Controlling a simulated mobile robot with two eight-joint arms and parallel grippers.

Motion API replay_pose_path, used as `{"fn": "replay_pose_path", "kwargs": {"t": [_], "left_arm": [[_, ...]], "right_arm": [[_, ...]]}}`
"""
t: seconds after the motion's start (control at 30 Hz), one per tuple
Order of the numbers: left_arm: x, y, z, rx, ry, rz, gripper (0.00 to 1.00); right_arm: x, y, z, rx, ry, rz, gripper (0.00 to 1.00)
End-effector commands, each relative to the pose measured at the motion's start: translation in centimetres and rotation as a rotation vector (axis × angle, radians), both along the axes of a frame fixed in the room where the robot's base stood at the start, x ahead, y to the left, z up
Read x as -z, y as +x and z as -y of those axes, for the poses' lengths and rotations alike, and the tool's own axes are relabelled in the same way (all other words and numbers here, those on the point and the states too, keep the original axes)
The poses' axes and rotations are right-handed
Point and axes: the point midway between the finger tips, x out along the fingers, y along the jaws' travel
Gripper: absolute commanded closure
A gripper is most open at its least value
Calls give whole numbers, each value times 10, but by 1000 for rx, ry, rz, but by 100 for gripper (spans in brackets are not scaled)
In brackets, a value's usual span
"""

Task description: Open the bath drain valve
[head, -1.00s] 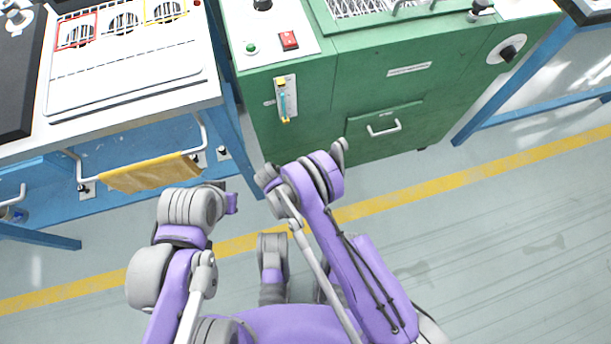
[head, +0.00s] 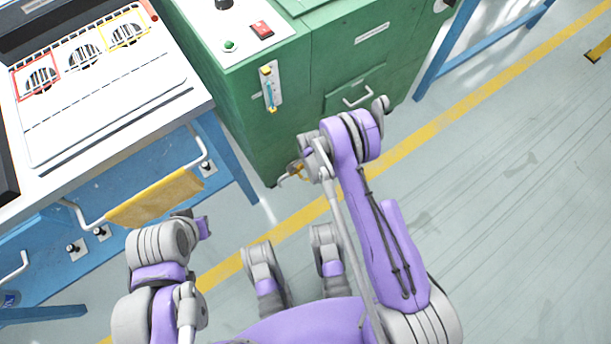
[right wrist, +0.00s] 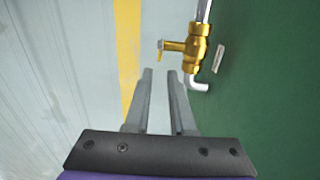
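The brass drain valve (right wrist: 198,45) shows in the right wrist view on a pale pipe beside the green cabinet side. Its stem points left, ending in a small yellow handle (right wrist: 160,50). A bent pipe end (right wrist: 198,87) sits below the body. In the head view the valve (head: 298,169) is small and partly hidden by my right arm. My right gripper (right wrist: 160,72) is open and empty, with a gap between its fingers. Its fingertips are below the handle in the picture, apparently not touching it. My left arm is folded at the lower left; its fingers cannot be made out.
The green cabinet (head: 300,80) stands ahead, with a drawer handle (head: 358,95) and a flow gauge (head: 269,88). A blue bench (head: 225,160) with a rail and a yellow cloth (head: 155,200) stands at the left. Open floor (head: 510,200) lies at the right.

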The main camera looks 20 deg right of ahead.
Motion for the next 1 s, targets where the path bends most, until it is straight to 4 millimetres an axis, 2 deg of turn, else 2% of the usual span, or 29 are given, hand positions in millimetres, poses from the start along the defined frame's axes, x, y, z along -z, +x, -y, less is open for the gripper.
{"fn": "replay_pose_path", "kwargs": {"t": [0.4, 0.53, 0.7, 1.0], "left_arm": [[17, 3, 0, 0, 0, -1, 100], [20, 4, 0, 0, 0, 0, 100], [21, 4, 0, 0, 0, 0, 100], [21, 4, 0, 0, 0, 0, 100]], "right_arm": [[73, 0, 0, -3, -1, 0, 78], [91, 0, 0, -3, -2, 1, 78], [103, 0, 0, -4, -2, 0, 78], [105, 0, 0, -4, -2, 0, 78]]}}
